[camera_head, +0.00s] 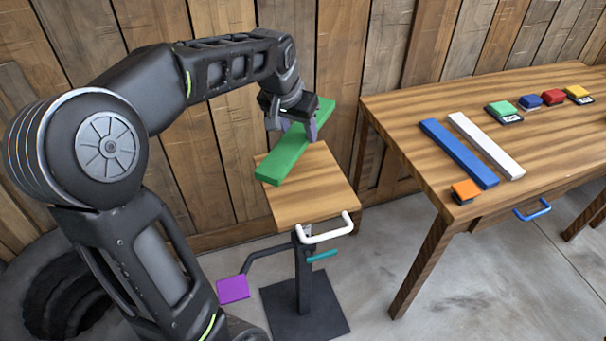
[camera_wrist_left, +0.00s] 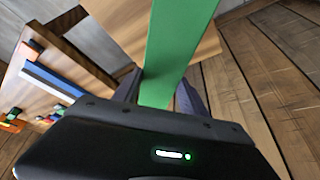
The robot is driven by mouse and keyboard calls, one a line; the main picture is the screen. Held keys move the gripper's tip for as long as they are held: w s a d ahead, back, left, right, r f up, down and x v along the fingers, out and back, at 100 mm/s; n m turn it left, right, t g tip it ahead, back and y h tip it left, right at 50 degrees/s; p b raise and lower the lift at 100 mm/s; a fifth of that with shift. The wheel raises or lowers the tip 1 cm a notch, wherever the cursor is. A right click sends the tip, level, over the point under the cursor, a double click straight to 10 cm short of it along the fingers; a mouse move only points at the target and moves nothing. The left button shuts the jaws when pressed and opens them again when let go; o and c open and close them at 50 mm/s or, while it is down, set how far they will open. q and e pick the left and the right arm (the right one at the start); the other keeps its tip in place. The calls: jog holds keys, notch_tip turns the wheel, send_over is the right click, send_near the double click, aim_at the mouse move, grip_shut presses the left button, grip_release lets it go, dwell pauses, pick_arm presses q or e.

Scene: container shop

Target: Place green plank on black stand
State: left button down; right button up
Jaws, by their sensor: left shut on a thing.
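The green plank (camera_head: 285,159) is a long flat bar, lying diagonally over the wooden top of the stand in the head view. My left gripper (camera_head: 298,131) is shut on it near its middle. The plank also shows between the fingers in the left wrist view (camera_wrist_left: 178,50). The stand has a wooden top (camera_head: 318,198), a white handle (camera_head: 326,231), a black post and a black square base (camera_head: 305,303). I cannot tell whether the plank touches the top. My right gripper is not in view.
A wooden table (camera_head: 400,115) stands at the right. On it lie a blue plank (camera_head: 458,152), a white plank (camera_head: 487,146), an orange block (camera_head: 465,191) and several small coloured blocks. A purple pedal (camera_head: 233,289) sticks out at the stand's left. A plank wall is behind.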

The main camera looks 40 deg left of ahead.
pick_arm(q)
send_over(301, 168)
jog(key=s, duration=0.2)
jog(key=shift+w+d+f, duration=0.1)
jog(key=shift+w+f, duration=0.05)
jog(key=shift+f, duration=1.45)
jog(key=shift+w+d+f, duration=0.1)
jog(key=shift+f, duration=1.45)
notch_tip(301, 168, down, 3)
jog(key=shift+f, duration=0.4)
jog(key=c, duration=0.6)
grip_release()
jog(key=shift+f, duration=0.1)
jog(key=shift+c, duration=0.2)
